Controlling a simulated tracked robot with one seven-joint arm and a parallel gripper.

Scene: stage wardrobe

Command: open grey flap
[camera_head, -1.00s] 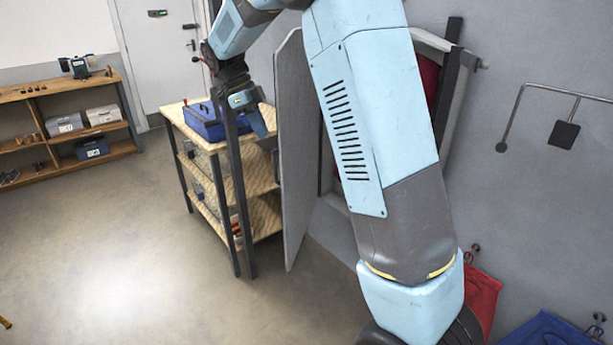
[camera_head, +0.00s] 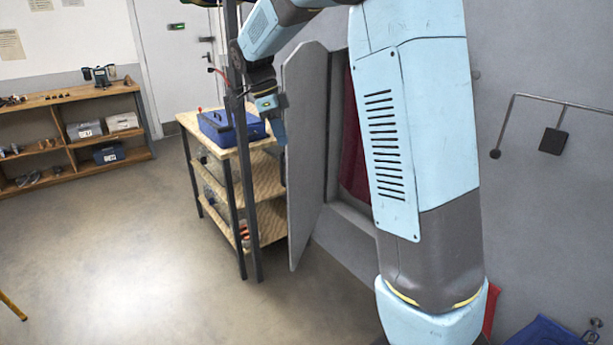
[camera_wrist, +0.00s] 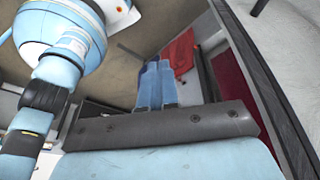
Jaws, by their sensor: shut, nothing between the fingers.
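The grey flap (camera_head: 305,150) is a tall panel with cut corners, in the middle of the head view. It stands swung out from the wall, at the left side of a recess (camera_head: 336,130). Dark red cloth (camera_head: 354,145) shows inside the recess, partly hidden by my arm. My gripper (camera_head: 277,131) is at the left of the flap, close to its outer edge; I cannot tell if it touches. Its blue fingers (camera_wrist: 156,66) are together and empty in the wrist view. What the dark edge at the right of that view belongs to is unclear.
A wooden shelf table (camera_head: 262,172) with a blue toolbox (camera_head: 226,127) stands behind my gripper. A low shelf unit (camera_head: 75,133) is at the far left. A wall rail (camera_head: 548,98) is at the right. Open floor (camera_head: 130,245) lies at the left and front.

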